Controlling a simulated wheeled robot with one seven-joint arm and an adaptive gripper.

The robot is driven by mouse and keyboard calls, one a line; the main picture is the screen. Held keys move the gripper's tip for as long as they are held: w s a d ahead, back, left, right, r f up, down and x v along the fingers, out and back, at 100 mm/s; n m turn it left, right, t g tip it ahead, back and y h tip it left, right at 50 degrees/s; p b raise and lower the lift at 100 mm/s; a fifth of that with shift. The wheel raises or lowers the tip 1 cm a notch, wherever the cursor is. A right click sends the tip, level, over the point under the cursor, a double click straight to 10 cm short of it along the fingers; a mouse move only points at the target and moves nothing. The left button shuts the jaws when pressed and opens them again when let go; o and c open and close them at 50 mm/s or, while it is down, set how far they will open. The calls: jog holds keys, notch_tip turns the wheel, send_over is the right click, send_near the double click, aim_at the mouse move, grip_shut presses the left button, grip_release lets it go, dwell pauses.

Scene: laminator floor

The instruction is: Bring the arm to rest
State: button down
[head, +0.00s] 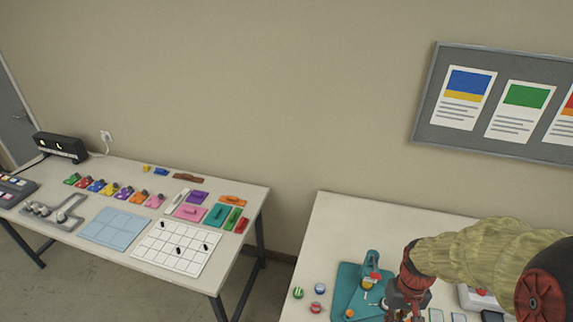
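My arm, in a yellowish ribbed sleeve, reaches in from the right edge of the head view. My gripper (408,304) hangs low over the right table (335,225), near the bottom edge of the picture. Its fingers are small, dark and partly cut off, so I cannot tell whether they are open or shut, or whether they hold anything. Just left of it, a teal device (372,262) with a red part stands on a teal mat (346,284). The arm hides part of the right table behind it.
Small round items, one green (298,292) and one red (317,307), lie left of the mat. The left table (110,172) carries coloured pieces, a white grid board (178,247) and a light blue sheet (117,228). A gap separates the tables. A notice board (425,105) hangs on the wall.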

jog(key=s+a+r+t+b, duration=0.3)
jog(key=s+a+t+b, duration=0.3)
jog(key=b, duration=1.5)
jog(key=a, duration=0.3)
jog(key=shift+r+n+t, duration=0.4)
